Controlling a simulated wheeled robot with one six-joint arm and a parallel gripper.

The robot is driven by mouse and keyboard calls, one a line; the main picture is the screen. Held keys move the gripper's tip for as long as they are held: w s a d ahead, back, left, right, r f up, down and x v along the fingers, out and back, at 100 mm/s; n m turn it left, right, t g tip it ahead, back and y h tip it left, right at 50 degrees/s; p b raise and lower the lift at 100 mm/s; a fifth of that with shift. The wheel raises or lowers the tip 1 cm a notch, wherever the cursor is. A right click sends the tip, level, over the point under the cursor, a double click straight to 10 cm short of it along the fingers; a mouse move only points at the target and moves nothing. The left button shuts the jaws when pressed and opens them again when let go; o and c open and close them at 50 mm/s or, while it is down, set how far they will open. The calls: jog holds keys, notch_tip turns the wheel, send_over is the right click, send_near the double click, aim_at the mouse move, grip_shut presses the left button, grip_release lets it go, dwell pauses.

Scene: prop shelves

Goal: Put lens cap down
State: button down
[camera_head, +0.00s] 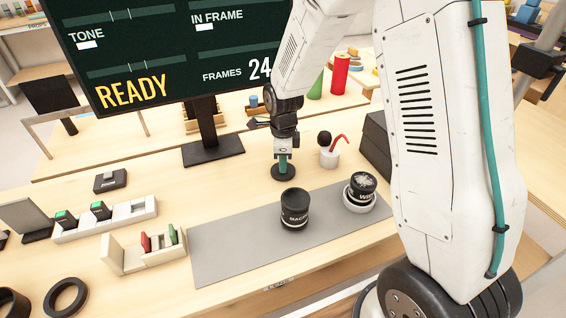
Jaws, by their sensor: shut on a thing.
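My gripper (283,163) points straight down behind the grey mat's back edge. It is shut on the lens cap (284,173), a dark round disc low over the wooden table. I cannot tell whether the cap touches the table. A black lens marked "MACRO" (294,212) stands upright on the grey mat (235,250), in front of the cap and apart from it. A second black lens with a "WIDE"-like label (362,184) sits in a white ring holder (365,205) at the mat's right end.
A monitor (170,45) on a black stand rises behind the gripper. Card holders (105,217) fill the left side. Bare table lies left of the cap.

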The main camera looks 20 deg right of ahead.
jog(key=shift+f, duration=0.3)
jog(key=shift+f, duration=0.2)
jog(key=c, duration=1.3)
grip_release()
notch_tip(320, 180, up, 12)
jog(key=s+d+r+n, duration=0.2)
jog(key=s+r+n, duration=0.7)
jog(key=s+r, duration=0.3)
jog(key=s+n, duration=0.4)
jog(key=s, duration=0.2)
jog(key=s+r+n, duration=0.1)
jog(key=s+n, duration=0.4)
jog(key=s, duration=0.1)
jog(key=s+d+n+t, duration=0.1)
jog(key=s+n, duration=0.3)
jog(key=s, duration=0.2)
jog(key=shift+s+r, duration=0.1)
jog(key=shift+r, duration=0.3)
